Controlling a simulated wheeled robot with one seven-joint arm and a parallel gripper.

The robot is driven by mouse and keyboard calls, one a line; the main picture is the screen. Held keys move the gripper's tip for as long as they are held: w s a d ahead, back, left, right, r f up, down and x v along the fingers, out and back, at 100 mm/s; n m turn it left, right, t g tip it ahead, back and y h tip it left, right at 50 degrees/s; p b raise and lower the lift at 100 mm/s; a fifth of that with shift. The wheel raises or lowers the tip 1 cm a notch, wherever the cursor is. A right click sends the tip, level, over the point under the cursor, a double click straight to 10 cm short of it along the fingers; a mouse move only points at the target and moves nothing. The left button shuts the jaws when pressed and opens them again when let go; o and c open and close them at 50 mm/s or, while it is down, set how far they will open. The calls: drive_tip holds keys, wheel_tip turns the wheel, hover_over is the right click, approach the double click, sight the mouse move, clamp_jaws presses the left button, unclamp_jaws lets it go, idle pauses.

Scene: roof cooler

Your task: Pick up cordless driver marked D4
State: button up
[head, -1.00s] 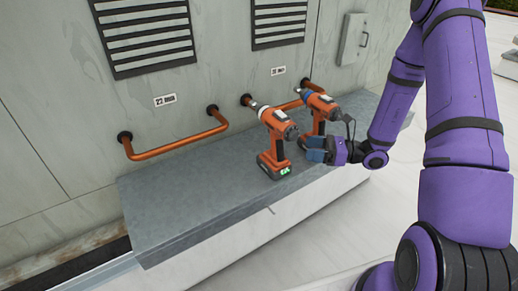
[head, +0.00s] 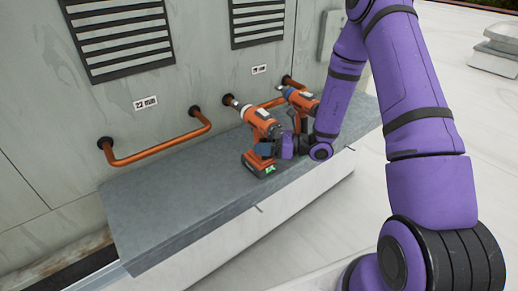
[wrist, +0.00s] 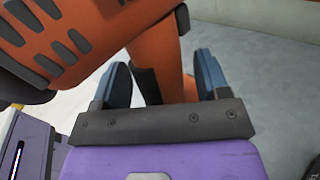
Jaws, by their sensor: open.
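Two orange and black cordless drivers stand upright on the grey ledge (head: 170,205). The left one (head: 258,122) has a pale collar and a green marking on its battery base, too small to read. The right one (head: 302,99) has a blue collar and is partly hidden by my arm. My gripper (head: 266,150) is at the left driver's handle, just above its base. In the wrist view, my gripper (wrist: 165,80) is open, its two blue fingers on either side of an orange handle (wrist: 172,72). The driver's body (wrist: 95,35) looms at upper left; contact cannot be told.
Behind the ledge is a grey wall with vent grilles (head: 118,40), a left copper pipe (head: 160,152) and another pipe behind the drivers. The ledge left of the drivers is clear. Pale roof floor (head: 440,60) lies to the right.

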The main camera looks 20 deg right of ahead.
drive_tip(key=shift+w+a, duration=0.1)
drive_tip(key=shift+a, duration=0.15)
drive_tip(key=shift+c, duration=0.5)
clamp_jaws()
drive_tip(key=shift+r, duration=0.1)
